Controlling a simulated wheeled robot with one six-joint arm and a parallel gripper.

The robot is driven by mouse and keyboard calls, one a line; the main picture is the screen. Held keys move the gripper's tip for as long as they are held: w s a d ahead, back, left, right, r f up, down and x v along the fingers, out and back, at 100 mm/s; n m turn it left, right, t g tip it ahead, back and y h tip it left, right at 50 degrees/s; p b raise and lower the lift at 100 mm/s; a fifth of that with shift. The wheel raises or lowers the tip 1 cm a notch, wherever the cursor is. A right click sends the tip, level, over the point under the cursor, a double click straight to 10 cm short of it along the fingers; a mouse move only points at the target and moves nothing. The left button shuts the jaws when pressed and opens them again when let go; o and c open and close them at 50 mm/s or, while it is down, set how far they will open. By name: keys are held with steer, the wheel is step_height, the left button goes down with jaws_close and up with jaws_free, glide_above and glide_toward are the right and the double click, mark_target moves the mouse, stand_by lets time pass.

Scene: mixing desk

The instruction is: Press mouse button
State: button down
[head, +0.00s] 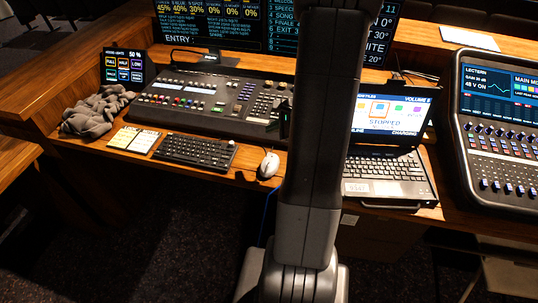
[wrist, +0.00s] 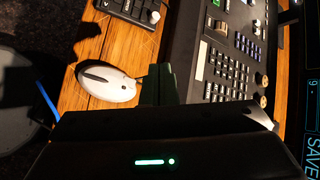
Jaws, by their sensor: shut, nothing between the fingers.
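A white and grey computer mouse (head: 269,163) lies on the wooden desk, right of the black keyboard and just left of my arm. In the wrist view the mouse (wrist: 106,84) is left of my gripper (wrist: 159,72), whose dark fingers are together with nothing between them. The fingers appear near the mouse's right end; I cannot tell their height or whether they touch it. In the head view, my arm hides most of the gripper.
The keyboard (head: 195,151) and two note pads (head: 134,139) lie left of the mouse. The lighting console (head: 212,100) stands behind it. A laptop (head: 388,178) sits right of my arm. A grey cloth (head: 96,113) is heaped at the far left. The desk's front edge is close to the mouse.

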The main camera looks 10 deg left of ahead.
mark_target(272, 156)
steer(key=shift+f+b, duration=3.3)
steer(key=shift+f, duration=1.05)
steer(key=shift+f+b, duration=0.4)
steer(key=shift+b, duration=0.1)
steer(key=shift+f+b, duration=0.25)
steer(key=shift+b, duration=0.05)
steer(key=shift+r, duration=0.1)
steer(key=shift+r+p, duration=0.45)
steer(key=shift+r, duration=0.15)
steer(key=shift+r+p, duration=1.95)
steer(key=shift+r, duration=0.65)
